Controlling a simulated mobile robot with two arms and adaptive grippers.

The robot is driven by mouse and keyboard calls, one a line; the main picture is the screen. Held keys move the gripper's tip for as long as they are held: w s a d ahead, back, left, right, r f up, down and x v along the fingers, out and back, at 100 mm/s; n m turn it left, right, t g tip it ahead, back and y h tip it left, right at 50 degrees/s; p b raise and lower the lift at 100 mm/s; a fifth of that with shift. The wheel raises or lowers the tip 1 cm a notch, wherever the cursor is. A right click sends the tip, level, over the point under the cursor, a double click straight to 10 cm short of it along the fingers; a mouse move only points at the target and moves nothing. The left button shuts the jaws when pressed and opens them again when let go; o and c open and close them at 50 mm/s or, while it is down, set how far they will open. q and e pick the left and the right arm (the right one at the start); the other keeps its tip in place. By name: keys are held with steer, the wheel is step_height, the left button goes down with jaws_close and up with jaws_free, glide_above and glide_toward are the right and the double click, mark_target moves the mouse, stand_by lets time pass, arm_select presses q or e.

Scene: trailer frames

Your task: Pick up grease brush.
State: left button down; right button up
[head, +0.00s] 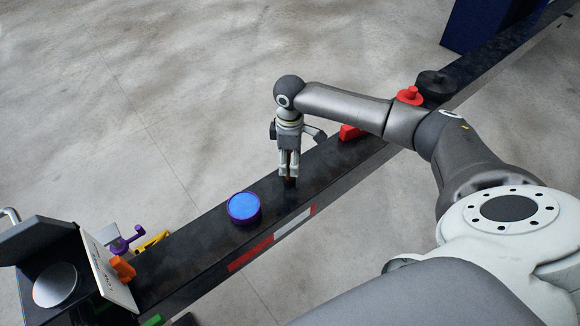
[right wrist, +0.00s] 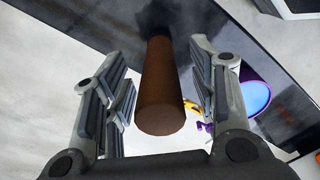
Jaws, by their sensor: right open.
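The grease brush (right wrist: 160,92) shows in the right wrist view as a brown round handle standing up from the dark beam, with a dark blurred end at the beam. In the head view only a small brown part of it (head: 290,183) shows below the fingers. My right gripper (head: 289,172) points down over the beam in the head view. In the right wrist view its open fingers (right wrist: 158,95) stand on both sides of the handle, with gaps visible on each side. My left gripper is not in view.
The black beam (head: 190,252) runs diagonally. A purple tub with a blue top (head: 244,208) stands left of the gripper. A red object (head: 350,132) and a red-topped item (head: 410,96) lie to the right. A dark box with a white panel (head: 108,277) stands at lower left.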

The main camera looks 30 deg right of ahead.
steer(key=c, duration=1.1)
steer(key=shift+c, duration=0.2)
steer(key=shift+w+r, duration=0.1)
steer(key=shift+r, duration=0.45)
step_height(320, 180, up, 2)
steer(key=shift+r, duration=0.25)
steer(key=s+a+r, duration=0.3)
steer(key=a+r, duration=0.6)
steer(key=a, duration=0.4)
steer(key=shift+a+r+p, duration=0.25)
steer(key=shift+a+p, duration=0.05)
steer(key=shift+p, duration=0.1)
